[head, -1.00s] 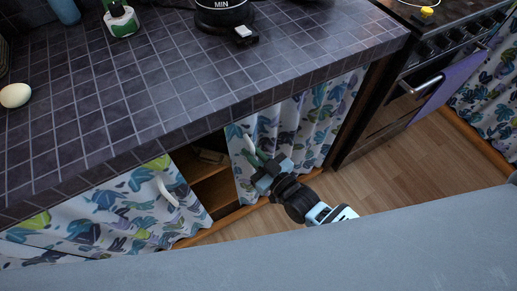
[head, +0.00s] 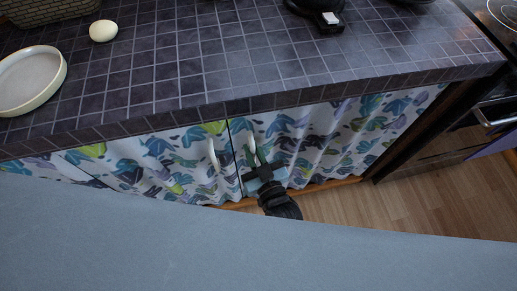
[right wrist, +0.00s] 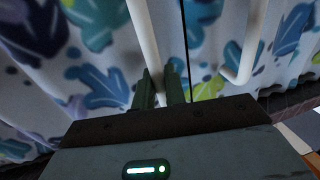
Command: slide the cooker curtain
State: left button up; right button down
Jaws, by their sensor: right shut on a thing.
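The right patterned curtain (head: 335,140), white with blue, green and purple leaves, hangs under the tiled counter. Its edge meets the left patterned curtain (head: 150,165) with no open gap showing between them. My right gripper (head: 262,165) is shut on the white handle (head: 251,147) of the right curtain, near its left edge. In the right wrist view the held handle (right wrist: 143,35) runs down between the gripper fingers (right wrist: 160,88). The left curtain's white handle (head: 213,155) is close beside it and also shows in the right wrist view (right wrist: 248,45). My left gripper is not in view.
The dark tiled counter (head: 190,65) juts over the curtains. The cooker (head: 490,115) stands at right. Wooden floor (head: 400,205) is clear below.

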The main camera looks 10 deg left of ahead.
jog(key=shift+s+a, duration=0.15)
jog(key=shift+a, duration=0.05)
jog(key=c, duration=1.5)
grip_release()
jog(key=shift+a, duration=0.1)
jog(key=shift+c, duration=0.2)
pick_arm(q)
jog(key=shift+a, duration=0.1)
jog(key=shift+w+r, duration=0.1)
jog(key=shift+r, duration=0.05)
pick_arm(e)
jog(key=v, duration=0.8)
